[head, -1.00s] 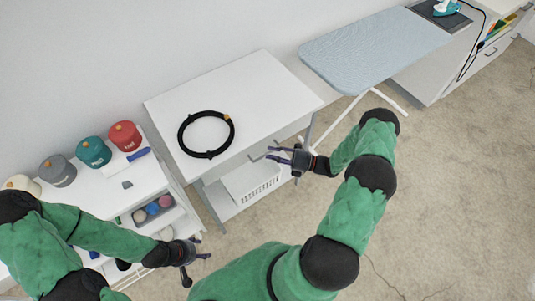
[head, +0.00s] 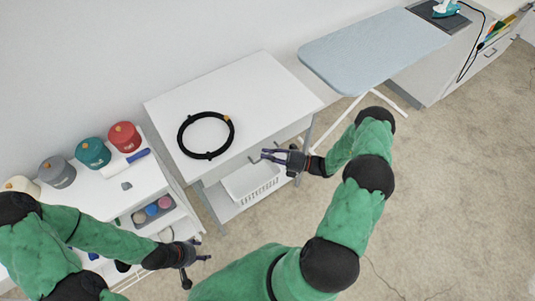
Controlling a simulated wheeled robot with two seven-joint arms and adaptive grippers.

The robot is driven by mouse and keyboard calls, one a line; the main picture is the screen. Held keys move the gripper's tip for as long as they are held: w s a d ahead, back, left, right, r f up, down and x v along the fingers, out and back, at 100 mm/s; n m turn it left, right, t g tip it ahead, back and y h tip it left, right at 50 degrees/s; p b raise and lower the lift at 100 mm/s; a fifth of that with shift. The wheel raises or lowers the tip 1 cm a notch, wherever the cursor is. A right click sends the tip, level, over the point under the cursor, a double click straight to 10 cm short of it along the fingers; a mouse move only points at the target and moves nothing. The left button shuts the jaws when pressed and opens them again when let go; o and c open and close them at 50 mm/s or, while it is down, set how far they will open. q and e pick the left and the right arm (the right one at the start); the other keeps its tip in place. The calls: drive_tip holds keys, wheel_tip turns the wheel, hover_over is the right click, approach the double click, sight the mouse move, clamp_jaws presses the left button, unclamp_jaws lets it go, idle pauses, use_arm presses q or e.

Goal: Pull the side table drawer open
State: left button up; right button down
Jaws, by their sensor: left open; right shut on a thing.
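The white side table (head: 262,78) stands against the wall, with its front facing me. Its drawer front is a narrow band under the top's front edge and looks closed, though little of it shows from above. My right gripper (head: 265,154) is at the drawer front, its fingers closed around the drawer handle, a thin bar (head: 254,159) mostly hidden by the fingers. My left gripper (head: 201,249) is open and empty, low in front of the shelf unit at the left, away from the drawer.
A black coiled ring (head: 182,136) lies on the tabletop. A white basket (head: 254,184) sits on the table's lower shelf. A white shelf unit (head: 95,198) with several colored canisters is at the left, an ironing board (head: 375,45) at the right. The right floor is clear.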

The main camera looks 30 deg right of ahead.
drive_tip(key=s+d+p, duration=0.1)
drive_tip(key=s+p, duration=0.2)
drive_tip(key=s, duration=1.8)
drive_tip(key=shift+d, duration=0.4)
drive_tip(key=c, duration=1.5)
unclamp_jaws()
drive_tip(key=v, duration=1.2)
